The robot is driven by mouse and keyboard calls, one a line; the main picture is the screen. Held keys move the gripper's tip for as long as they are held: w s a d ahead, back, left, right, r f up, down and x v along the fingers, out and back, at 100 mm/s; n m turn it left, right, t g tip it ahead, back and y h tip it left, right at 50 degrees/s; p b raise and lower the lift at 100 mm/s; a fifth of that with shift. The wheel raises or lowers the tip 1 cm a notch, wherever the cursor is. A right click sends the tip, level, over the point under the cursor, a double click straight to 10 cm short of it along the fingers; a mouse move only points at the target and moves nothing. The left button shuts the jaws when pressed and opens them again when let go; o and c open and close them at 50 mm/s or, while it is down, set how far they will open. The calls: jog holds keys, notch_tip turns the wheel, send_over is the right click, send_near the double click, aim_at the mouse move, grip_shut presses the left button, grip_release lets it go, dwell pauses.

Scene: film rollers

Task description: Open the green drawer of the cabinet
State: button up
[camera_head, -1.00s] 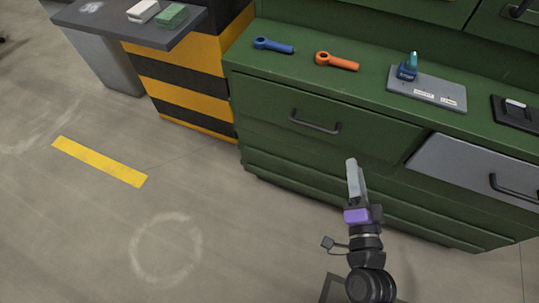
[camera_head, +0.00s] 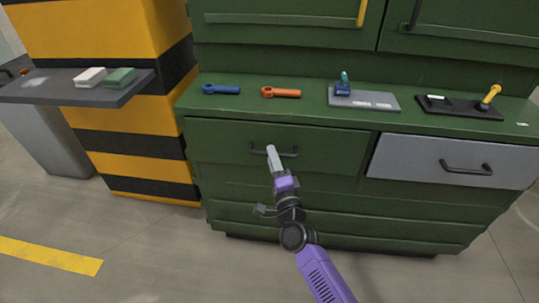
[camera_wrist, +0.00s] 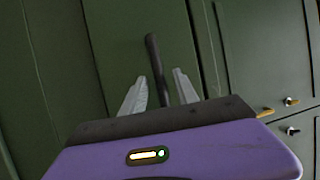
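The green drawer (camera_head: 225,145) is at the left of the green cabinet (camera_head: 190,110), below its worktop, and it looks shut. Its dark bar handle (camera_head: 289,153) crosses the drawer front.
A grey drawer (camera_head: 420,160) with its own handle is to the right. A grey shelf (camera_head: 60,92) juts out at the left by a striped pillar (camera_head: 150,150).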

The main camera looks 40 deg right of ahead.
jog(key=shift+x, duration=1)
grip_shut()
dwell(0.8)
